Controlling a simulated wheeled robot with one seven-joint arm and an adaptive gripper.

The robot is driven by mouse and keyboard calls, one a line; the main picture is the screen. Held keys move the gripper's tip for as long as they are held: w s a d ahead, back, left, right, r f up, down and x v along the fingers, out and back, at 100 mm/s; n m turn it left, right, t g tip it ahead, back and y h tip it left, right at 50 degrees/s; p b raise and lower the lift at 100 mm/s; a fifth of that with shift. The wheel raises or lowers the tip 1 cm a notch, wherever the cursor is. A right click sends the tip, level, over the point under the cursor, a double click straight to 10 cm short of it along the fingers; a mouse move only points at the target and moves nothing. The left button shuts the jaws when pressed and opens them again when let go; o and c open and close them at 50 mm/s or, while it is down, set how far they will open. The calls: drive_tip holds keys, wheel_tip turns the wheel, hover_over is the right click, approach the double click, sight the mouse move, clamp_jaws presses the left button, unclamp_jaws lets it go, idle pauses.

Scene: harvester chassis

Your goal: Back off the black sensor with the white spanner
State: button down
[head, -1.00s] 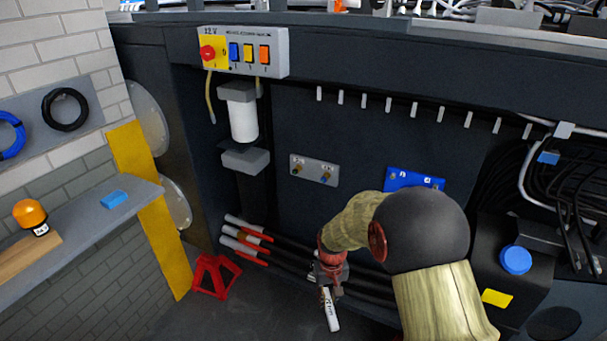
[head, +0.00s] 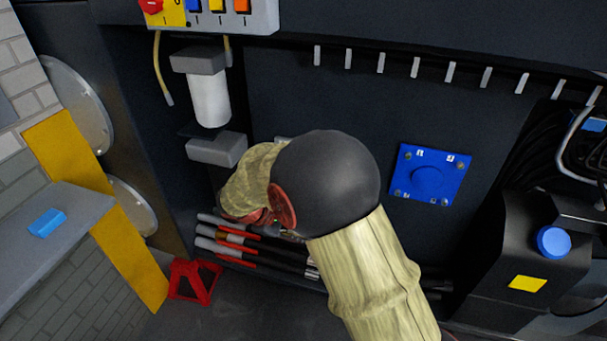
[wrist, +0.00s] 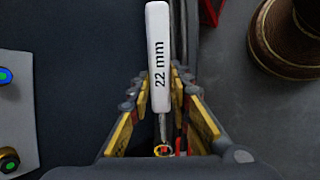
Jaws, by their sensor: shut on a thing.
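The white spanner (wrist: 158,45), marked "22 mm", is held between the fingers of my gripper (wrist: 161,95) in the wrist view. Its handle points away from the gripper, towards the top of the picture. A grey plate (wrist: 20,120) at the left edge of the wrist view carries two fittings. The lower one is a dark sensor (wrist: 9,161) with a brass-coloured part; the upper one (wrist: 5,76) shows blue and green and is cut off. The spanner is apart from both. In the head view my arm hides the gripper, the spanner and nearly all of the plate.
A blue flanged plate (head: 430,174) is on the panel right of my arm. Red-and-black hoses (head: 235,245) run low along the chassis. A white filter (head: 211,100) hangs at upper left. A red stand (head: 193,280) is on the floor, which is otherwise clear there.

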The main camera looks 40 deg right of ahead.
drive_tip(key=w+d+r+n+t+h+b, duration=0.2)
drive_tip(key=d+r+n+t+h+b, duration=0.1)
drive_tip(key=r, duration=0.7)
drive_tip(key=w+d+r+n+t+h+b, duration=0.2)
drive_tip(key=r+n+t+h+b, duration=0.3)
drive_tip(key=r+t, duration=0.3)
drive_tip(key=shift+w+d+r+b, duration=0.4)
drive_tip(key=shift+r+b, duration=0.1)
drive_tip(key=shift+r, duration=0.45)
drive_tip(key=shift+x, duration=2.35)
drive_tip(key=shift+w+d+f, duration=0.1)
drive_tip(key=shift+w+d, duration=0.25)
drive_tip(key=shift+w, duration=0.05)
drive_tip(key=shift+w+d, duration=0.2)
drive_tip(key=shift+d, duration=0.1)
drive_tip(key=shift+w+d, duration=0.1)
